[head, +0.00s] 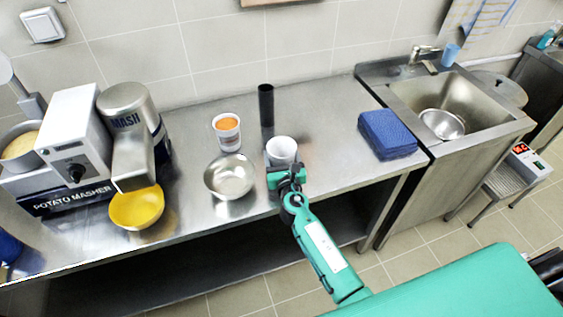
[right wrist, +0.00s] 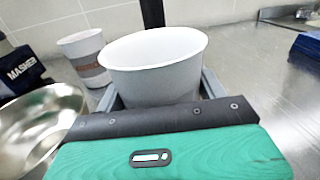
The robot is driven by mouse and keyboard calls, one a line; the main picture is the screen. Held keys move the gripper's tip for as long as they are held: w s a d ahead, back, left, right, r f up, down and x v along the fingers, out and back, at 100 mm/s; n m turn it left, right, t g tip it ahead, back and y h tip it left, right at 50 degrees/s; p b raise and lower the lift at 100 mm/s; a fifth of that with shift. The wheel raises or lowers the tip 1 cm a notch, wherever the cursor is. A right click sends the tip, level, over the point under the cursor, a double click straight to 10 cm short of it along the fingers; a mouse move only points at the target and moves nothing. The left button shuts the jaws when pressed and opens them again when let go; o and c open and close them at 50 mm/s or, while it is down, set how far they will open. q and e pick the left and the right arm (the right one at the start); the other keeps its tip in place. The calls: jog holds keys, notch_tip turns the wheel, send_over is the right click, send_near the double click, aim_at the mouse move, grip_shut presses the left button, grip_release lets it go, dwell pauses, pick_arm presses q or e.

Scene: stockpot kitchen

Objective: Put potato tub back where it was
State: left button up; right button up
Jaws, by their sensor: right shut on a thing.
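A plain white tub (head: 281,149), which I take to be the potato tub, is between the fingers of my right gripper (head: 287,176). It is upright, and its inside looks white and empty as far as I see. In the right wrist view the tub (right wrist: 155,68) fills the space between the fingers, which press on its sides. I cannot tell whether its base touches the counter. A second white tub with a label (head: 227,133) and orange contents stands to its left, farther back. My left gripper is not in view.
A steel bowl (head: 229,178) stands just left of the held tub, a black cylinder (head: 266,104) behind it. The potato masher (head: 75,145) and a yellow-filled bowl (head: 137,208) are at left. Folded blue cloths (head: 387,134) lie right, before the sink (head: 440,97). Counter between is clear.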

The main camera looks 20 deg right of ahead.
jog(key=shift+f, duration=0.4)
jog(key=shift+f, duration=0.1)
jog(key=o, duration=1.3)
jog(key=shift+s, duration=0.15)
jog(key=s, duration=0.3)
jog(key=s+a, duration=0.1)
jog(key=s, duration=0.2)
jog(key=s+b, duration=0.1)
jog(key=s, duration=0.3)
jog(key=shift+a, duration=0.15)
jog(key=shift+s+a, duration=0.1)
jog(key=shift+s, duration=0.75)
